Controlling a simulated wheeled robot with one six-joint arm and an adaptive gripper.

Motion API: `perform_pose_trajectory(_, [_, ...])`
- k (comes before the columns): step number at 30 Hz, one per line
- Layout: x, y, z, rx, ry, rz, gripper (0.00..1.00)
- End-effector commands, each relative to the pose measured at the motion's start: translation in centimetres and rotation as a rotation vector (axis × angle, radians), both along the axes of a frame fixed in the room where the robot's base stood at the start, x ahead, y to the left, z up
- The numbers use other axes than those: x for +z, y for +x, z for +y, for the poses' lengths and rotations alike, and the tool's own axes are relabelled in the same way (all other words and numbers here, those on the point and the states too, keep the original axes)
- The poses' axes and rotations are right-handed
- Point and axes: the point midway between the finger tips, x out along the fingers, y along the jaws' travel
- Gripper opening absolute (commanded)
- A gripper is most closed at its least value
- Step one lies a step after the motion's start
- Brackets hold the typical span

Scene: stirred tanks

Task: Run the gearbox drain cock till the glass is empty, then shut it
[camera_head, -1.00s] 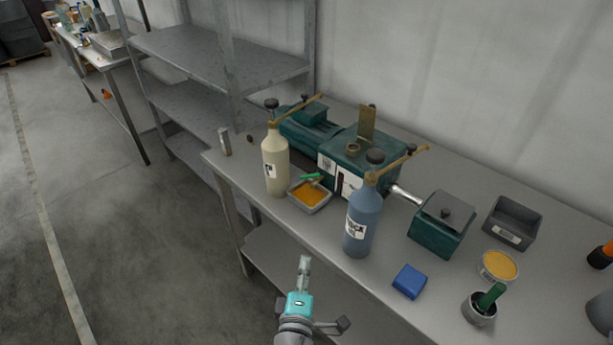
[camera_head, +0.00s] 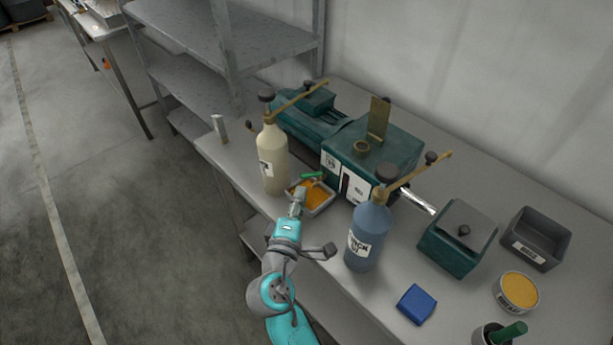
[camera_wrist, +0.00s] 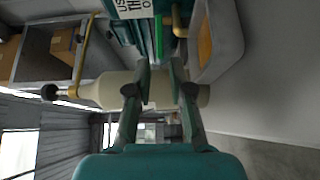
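The dark green gearbox (camera_head: 385,150) stands on the bench. A dark upright strip on its front, likely the sight glass (camera_head: 344,187), shows no clear level. The drain cock's green handle (camera_head: 313,176) sticks out low at the gearbox's left front. A grey tray (camera_head: 323,209) of amber liquid lies under it; part of the tray also shows in the wrist view (camera_wrist: 228,45). My gripper (camera_head: 300,190) is at the tray's front left, just short of the green handle. In the wrist view its two fingers (camera_wrist: 161,75) are apart, with nothing held between them.
A cream bottle (camera_head: 273,165) stands close left of my gripper, a blue bottle (camera_head: 369,225) close right; both have brass-coloured pump arms. A green lidded box (camera_head: 455,245), a grey bin (camera_head: 540,232), a yellow-topped tin (camera_head: 517,291) and a blue block (camera_head: 416,304) stand further right.

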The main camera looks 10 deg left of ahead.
Motion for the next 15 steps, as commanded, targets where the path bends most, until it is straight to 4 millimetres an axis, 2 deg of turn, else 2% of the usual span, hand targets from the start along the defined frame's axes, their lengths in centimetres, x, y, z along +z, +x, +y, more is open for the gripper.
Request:
perform_pose_trajectory(6, [0.1, 3.9, -0.4, -0.003, 0.002, 0.0, 0.21])
perform_pose_trajectory(10, [0.0, 5.4, -0.5, -0.001, 0.001, -0.001, 0.21])
perform_pose_trajectory(15, [0.0, 6.5, -0.6, 0.0, 0.001, 0.0, 0.21])
